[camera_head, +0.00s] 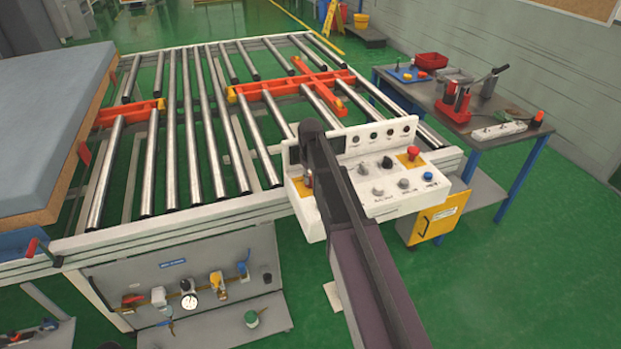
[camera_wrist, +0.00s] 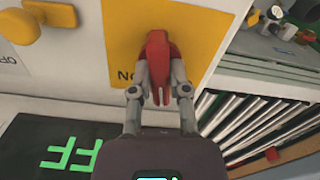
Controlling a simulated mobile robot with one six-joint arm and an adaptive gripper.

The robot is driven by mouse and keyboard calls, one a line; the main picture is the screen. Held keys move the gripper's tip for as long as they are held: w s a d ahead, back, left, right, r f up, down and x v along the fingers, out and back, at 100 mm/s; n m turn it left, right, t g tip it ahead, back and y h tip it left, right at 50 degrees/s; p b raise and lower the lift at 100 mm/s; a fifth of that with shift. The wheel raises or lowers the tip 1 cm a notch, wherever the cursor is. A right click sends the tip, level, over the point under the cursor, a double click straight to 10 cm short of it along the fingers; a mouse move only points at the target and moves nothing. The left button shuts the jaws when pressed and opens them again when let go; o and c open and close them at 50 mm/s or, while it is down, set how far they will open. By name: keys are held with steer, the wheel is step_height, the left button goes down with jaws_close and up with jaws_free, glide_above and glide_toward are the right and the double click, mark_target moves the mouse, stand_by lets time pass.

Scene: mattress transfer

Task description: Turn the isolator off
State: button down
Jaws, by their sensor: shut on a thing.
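The isolator's red handle (camera_wrist: 158,45) stands on a yellow plate (camera_wrist: 205,25) in the wrist view. My gripper (camera_wrist: 162,88) is shut on it, with one finger on each side of the handle. In the head view, my arm crosses the white control panel (camera_head: 408,188) and hides my gripper. An orange and red part of the panel (camera_head: 303,186) shows just left of my arm.
A dark display (camera_wrist: 65,150) in the wrist view shows green letters, partly cut off, "FF" readable. A red button (camera_head: 413,152) sits on the panel's right. The roller conveyor (camera_head: 195,130) lies behind, with a mattress (camera_head: 50,115) at left. A workbench (camera_head: 480,120) stands at right.

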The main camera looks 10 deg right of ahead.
steer(key=n, duration=0.6)
steer(key=shift+n, duration=0.3)
stand_by(0.4)
steer(key=c, duration=0.6)
jaws_free()
steer(key=shift+m, duration=0.5)
